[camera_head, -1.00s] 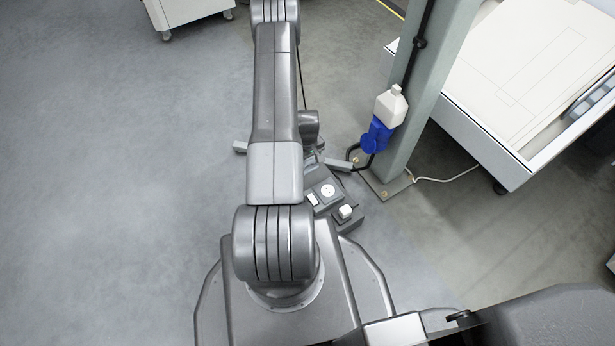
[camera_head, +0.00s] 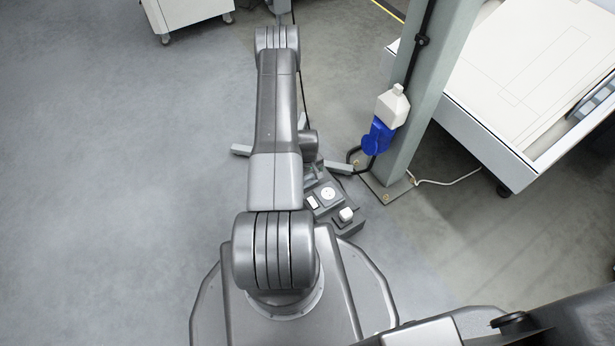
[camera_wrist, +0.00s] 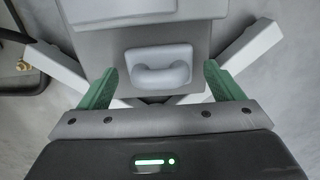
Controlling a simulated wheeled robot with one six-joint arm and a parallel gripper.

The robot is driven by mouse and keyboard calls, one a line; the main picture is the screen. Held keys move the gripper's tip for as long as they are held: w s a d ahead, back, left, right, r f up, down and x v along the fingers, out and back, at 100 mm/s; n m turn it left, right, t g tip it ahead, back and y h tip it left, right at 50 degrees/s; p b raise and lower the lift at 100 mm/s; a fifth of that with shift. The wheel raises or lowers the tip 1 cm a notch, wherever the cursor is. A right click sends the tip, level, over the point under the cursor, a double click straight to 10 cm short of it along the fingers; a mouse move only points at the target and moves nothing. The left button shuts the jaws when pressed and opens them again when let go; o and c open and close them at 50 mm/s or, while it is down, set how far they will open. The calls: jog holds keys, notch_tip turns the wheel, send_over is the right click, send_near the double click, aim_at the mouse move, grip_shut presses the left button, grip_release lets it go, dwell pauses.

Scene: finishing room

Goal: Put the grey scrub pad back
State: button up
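My gripper (camera_wrist: 160,69) is open in the wrist view, with its two green fingers spread wide. I see nothing held between them. Beyond the fingertips is a light grey block with a rounded loop handle (camera_wrist: 158,66), framed between the fingers; I cannot tell that they touch it. I cannot make out the grey scrub pad for certain in either view. In the head view my arm covers the middle, and my gripper does not show there.
A white-topped table (camera_head: 530,75) is at the right. A white wheeled cabinet (camera_head: 190,12) is at the top left. The left floor is open.

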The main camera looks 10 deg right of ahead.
jog(key=shift+r, duration=0.1)
notch_tip(320, 180, up, 12)
jog(key=p, duration=0.3)
jog(key=shift+p, duration=0.35)
notch_tip(320, 180, down, 12)
jog(key=b, duration=0.3)
jog(key=shift+r+b, duration=0.1)
jog(key=shift+b, duration=0.25)
jog(key=shift+w+r+p, duration=0.1)
jog(key=shift+r+p, duration=0.15)
jog(key=shift+p, duration=0.05)
jog(key=shift+r+p, duration=0.65)
jog(key=shift+r, duration=1.4)
